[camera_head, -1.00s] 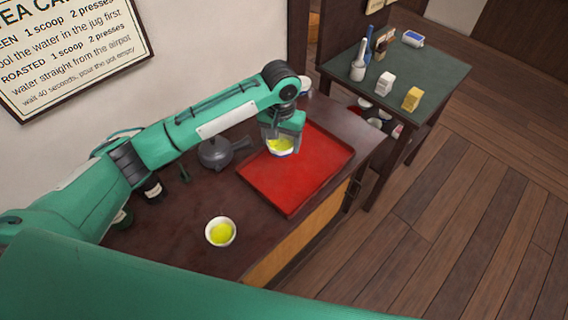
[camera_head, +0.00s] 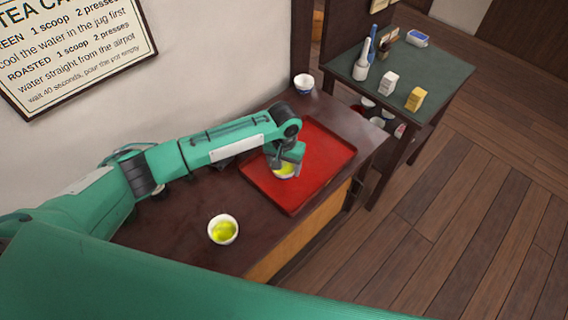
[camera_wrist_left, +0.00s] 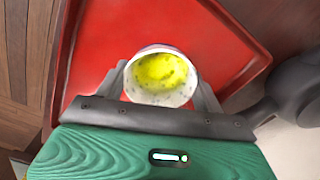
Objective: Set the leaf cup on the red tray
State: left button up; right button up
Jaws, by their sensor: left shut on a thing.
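A white cup with yellow-green tea (camera_head: 285,171) is in my left gripper (camera_head: 284,160), over the left-middle part of the red tray (camera_head: 322,165). In the left wrist view the same cup (camera_wrist_left: 161,77) sits upright between the two fingers (camera_wrist_left: 165,90), which are shut on it. The red tray (camera_wrist_left: 110,30) lies under it; I cannot tell whether the cup's base touches the tray. The rest of the tray is empty. A similar white cup with yellow-green tea (camera_head: 223,229) stands on the dark counter, left of the tray. My right gripper is not in view.
A blue-and-white cup (camera_head: 303,83) stands at the counter's back. A dark pot (camera_wrist_left: 295,90) is beside the tray, mostly hidden by my arm in the head view. A green-topped side table (camera_head: 430,72) with bottles and boxes stands to the right.

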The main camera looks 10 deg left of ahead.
aim_at(284, 172)
pick_arm(q)
jog(key=o, duration=1.1)
jog(key=shift+f, duration=0.15)
jog(key=shift+c, duration=0.2)
notch_tip(284, 172, up, 12)
jog(key=shift+r+b, duration=0.2)
jog(key=shift+b, duration=0.1)
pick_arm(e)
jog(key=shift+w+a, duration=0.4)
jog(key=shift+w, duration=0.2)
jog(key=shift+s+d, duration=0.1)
